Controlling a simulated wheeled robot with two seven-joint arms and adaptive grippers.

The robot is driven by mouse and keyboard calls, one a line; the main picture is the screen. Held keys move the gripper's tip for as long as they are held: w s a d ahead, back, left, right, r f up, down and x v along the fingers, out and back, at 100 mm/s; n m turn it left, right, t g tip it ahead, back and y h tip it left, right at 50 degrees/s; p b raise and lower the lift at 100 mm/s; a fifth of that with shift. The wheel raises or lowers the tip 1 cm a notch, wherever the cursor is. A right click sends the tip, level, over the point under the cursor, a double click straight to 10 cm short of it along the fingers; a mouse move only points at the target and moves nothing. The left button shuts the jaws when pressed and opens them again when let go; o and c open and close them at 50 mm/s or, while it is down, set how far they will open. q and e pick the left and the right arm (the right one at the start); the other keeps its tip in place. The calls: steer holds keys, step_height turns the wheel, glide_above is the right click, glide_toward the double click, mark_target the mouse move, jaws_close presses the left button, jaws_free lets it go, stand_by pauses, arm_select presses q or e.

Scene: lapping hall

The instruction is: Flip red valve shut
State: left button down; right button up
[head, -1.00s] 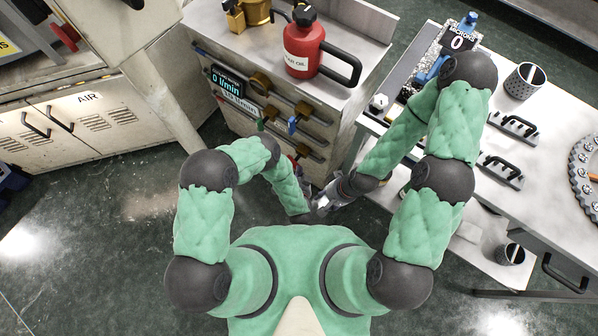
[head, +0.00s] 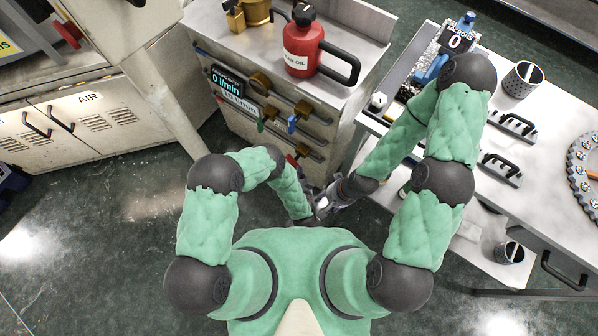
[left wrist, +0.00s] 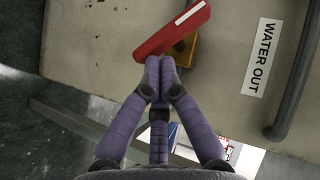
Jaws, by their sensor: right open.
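In the left wrist view a red valve lever (left wrist: 172,30) slants up to the right across a yellow valve body (left wrist: 185,50) on a beige panel. My left gripper (left wrist: 160,62) has its purple fingers together, tips right at the lever's lower edge. I cannot tell whether they touch it, and nothing shows between them. In the head view, a bit of red (head: 292,160) shows low on the cabinet front, and my left gripper is mostly hidden by its own arm. My right gripper (head: 323,205) is open, low beside the cabinet.
A "WATER OUT" label (left wrist: 263,57) and a grey pipe (left wrist: 297,80) are right of the valve. Other valves, one with a blue handle (head: 292,124), line the cabinet front. A red oil can (head: 303,48) stands on top. A workbench (head: 540,200) stands on the right.

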arm_select(q)
steer(key=shift+f+t, duration=0.2)
steer(key=shift+t, duration=0.2)
arm_select(e)
steer(key=shift+s, duration=0.15)
arm_select(q)
steer(key=shift+f, duration=0.4)
stand_by(1.5)
steer(key=shift+r, duration=0.1)
arm_select(e)
steer(key=shift+s, duration=0.15)
stand_by(0.8)
